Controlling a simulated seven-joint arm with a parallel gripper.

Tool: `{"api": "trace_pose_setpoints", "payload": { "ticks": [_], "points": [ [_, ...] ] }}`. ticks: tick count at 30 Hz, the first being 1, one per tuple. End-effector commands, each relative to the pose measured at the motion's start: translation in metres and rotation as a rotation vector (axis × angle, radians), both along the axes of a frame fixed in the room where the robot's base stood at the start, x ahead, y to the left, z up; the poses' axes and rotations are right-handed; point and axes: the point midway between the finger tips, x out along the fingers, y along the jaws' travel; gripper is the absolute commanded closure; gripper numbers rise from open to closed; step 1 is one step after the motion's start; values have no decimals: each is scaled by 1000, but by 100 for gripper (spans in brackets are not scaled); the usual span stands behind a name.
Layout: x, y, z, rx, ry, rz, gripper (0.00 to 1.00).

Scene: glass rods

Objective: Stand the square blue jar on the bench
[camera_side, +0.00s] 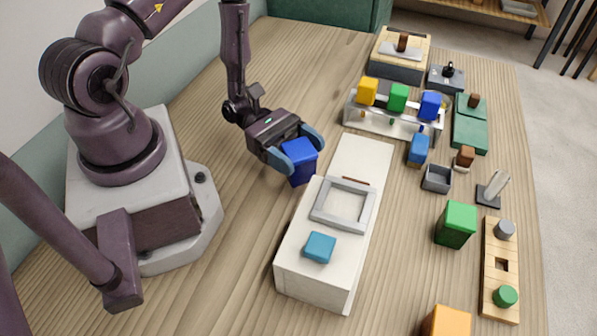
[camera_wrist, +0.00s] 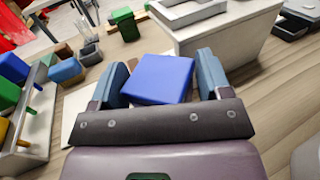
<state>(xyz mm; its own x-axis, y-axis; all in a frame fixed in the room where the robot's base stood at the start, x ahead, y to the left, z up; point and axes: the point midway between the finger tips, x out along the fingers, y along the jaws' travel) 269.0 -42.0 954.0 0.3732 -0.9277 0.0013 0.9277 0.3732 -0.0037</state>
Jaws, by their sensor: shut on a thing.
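The square blue jar (camera_side: 301,165) is between the fingers of my gripper (camera_side: 294,148) in the side view, just left of the long white box. My gripper is shut on it, with one blue-grey finger at each side. In the wrist view the jar (camera_wrist: 160,80) shows a flat blue face between the two fingers of my gripper (camera_wrist: 161,72), slightly turned against them. The jar looks slightly tilted in the side view.
The white box (camera_side: 315,287) carries a grey square frame (camera_side: 341,205) and a teal block (camera_side: 320,247). A rack (camera_side: 393,118) with yellow, green and blue blocks stands behind. A green block (camera_side: 456,224) and a peg board (camera_side: 501,268) lie right. The bench left of the box is clear.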

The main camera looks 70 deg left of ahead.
Motion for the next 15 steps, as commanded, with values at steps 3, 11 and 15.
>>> {"api": "trace_pose_setpoints", "payload": {
  "ticks": [3,11,15],
  "points": [
    [-1,0,-14,-1,1,0,60],
    [0,0,-37,-1,-1,0,60],
    [0,0,-36,-1,-1,1,60]
  ]
}}
